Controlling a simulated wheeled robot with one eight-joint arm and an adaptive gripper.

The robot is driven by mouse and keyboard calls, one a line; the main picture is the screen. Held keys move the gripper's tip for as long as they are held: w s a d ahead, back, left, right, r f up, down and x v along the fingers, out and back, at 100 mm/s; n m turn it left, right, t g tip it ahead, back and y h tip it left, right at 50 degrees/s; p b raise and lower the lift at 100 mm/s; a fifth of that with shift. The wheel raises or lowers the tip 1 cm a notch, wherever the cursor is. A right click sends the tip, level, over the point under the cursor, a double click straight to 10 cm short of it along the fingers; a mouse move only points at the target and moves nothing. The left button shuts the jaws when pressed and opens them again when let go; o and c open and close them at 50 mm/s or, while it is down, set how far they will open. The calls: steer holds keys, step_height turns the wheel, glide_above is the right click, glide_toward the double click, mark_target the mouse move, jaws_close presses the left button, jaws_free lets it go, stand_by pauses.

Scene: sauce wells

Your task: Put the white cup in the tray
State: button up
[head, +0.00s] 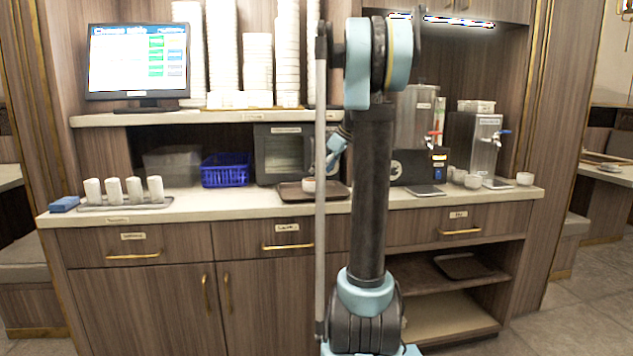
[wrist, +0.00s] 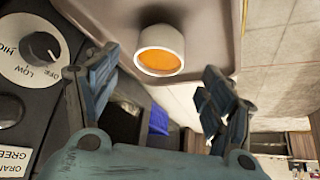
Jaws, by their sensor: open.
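A white cup (head: 308,185) stands upright on the brown tray (head: 286,193) on the counter, partly hidden behind a thin part of my arm. In the wrist view the white cup (wrist: 161,50) holds orange liquid and rests on the tray (wrist: 208,12). My gripper (head: 334,160) is just above and right of the cup in the head view. In the wrist view my gripper (wrist: 160,92) has its two fingers spread apart with nothing between them. The cup is beyond the fingertips and looks apart from them.
Several white cups (head: 472,181) stand near the dispensers (head: 480,145) at right. Several tall white cups (head: 134,190) stand in a row at left. A blue basket (head: 225,170) and a dark appliance (head: 283,152) stand behind the tray.

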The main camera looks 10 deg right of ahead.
steer(key=v, duration=0.4)
steer(key=s+a+f+m+g+h, duration=0.1)
steer(key=s+a+f+m, duration=0.3)
steer(key=s, duration=0.7)
steer(key=s+a+f+m+h, duration=0.15)
steer(key=s+f, duration=0.45)
steer(key=s, duration=0.6)
steer(key=s+d+f+m+h, duration=0.1)
steer(key=s+f+m+h, duration=0.2)
steer(key=s+f, duration=1.3)
steer(key=shift+s+f+m, duration=0.2)
steer(key=shift+s+m, duration=0.7)
steer(key=shift+m, duration=0.35)
steer(key=shift+w+f, duration=0.2)
steer(key=shift+w, duration=0.3)
